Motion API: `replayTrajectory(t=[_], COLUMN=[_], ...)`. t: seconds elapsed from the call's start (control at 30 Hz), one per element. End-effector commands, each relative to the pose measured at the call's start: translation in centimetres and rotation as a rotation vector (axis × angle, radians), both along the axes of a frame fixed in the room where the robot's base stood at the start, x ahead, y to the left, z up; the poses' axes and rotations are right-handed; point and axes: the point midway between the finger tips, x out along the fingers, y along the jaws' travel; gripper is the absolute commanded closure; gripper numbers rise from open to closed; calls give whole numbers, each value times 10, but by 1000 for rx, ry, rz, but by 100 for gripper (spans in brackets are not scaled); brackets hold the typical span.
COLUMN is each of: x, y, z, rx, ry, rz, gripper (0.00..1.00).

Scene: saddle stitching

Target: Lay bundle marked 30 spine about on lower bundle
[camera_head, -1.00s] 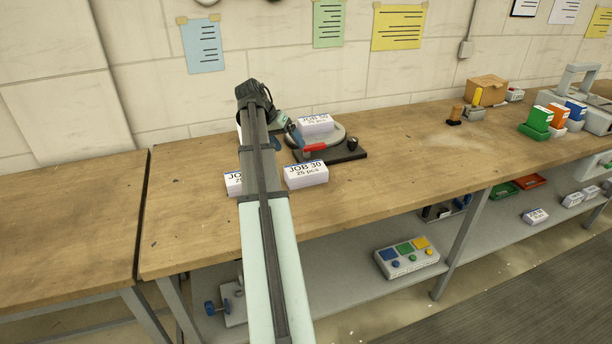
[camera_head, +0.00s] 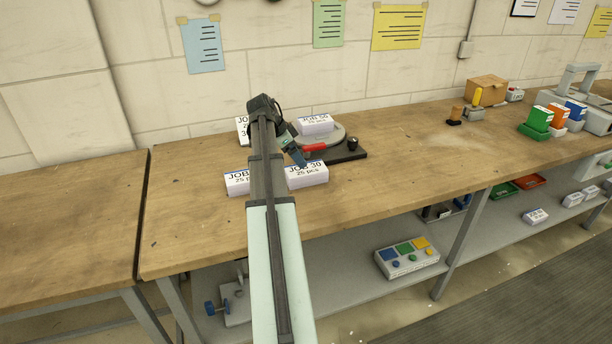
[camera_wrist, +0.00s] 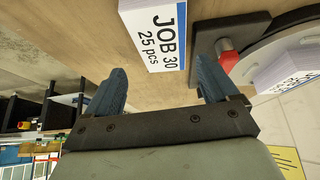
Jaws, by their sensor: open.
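The bundle marked JOB 30, 25 pcs (camera_head: 308,179) is a white block with a blue stripe, lying on the bench in front of the turntable. It also shows at the top of the wrist view (camera_wrist: 153,38). My gripper (camera_head: 298,158) is open and empty just above and behind it. In the wrist view the two blue fingers (camera_wrist: 160,86) are apart, with the bundle beyond their tips. Another bundle (camera_head: 316,125) sits on the round grey turntable (camera_head: 338,138); its number is unclear. I cannot tell which bundle the task calls lower.
A further bundle (camera_head: 238,183) lies to the left, its number hidden by my arm. Another (camera_head: 242,127) stands behind my arm. The turntable's dark base (camera_head: 352,154) with a red part (camera_head: 315,147) is close to the gripper.

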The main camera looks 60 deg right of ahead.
Motion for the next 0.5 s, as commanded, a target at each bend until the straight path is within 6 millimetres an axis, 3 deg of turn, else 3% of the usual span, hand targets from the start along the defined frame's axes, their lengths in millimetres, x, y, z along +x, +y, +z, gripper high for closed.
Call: replayTrajectory(t=[0.2, 0.5], x=[-10, -12], y=[-9, -13], z=[-23, -34], rx=[1, 1], ry=[1, 1], rz=[0, 2], gripper=[13, 13])
